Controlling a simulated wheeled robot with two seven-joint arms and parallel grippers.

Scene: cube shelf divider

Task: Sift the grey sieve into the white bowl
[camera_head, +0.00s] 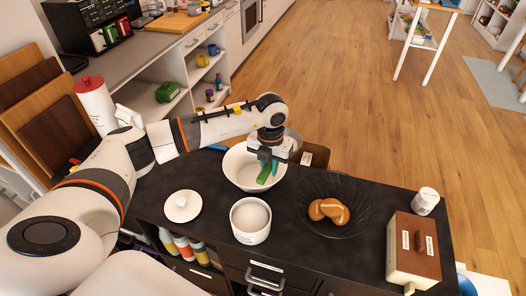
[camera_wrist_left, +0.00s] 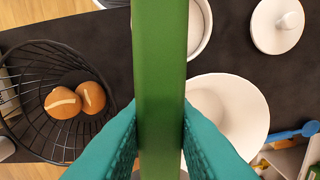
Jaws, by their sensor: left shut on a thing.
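The white bowl (camera_head: 236,166) stands near the far edge of the dark counter. My left gripper (camera_head: 268,170) is over its right side, pointing down. In the left wrist view its teal fingers (camera_wrist_left: 160,140) are shut on a green bar (camera_wrist_left: 160,70). The green bar also shows in the head view (camera_head: 264,173), in front of the bowl's inside. The white bowl shows in the wrist view (camera_wrist_left: 235,105), right of the fingers. I cannot make out a grey sieve for sure; a grey rounded edge (camera_head: 296,138) shows behind my left wrist. My right gripper is out of view.
A white canister (camera_head: 250,222) and a white lid (camera_head: 183,206) stand in front of the bowl. A black wire basket (camera_head: 345,190) with brown bread (camera_head: 328,210) is to the right. A wooden-topped box (camera_head: 414,250) and a white cup (camera_head: 425,201) stand farther right.

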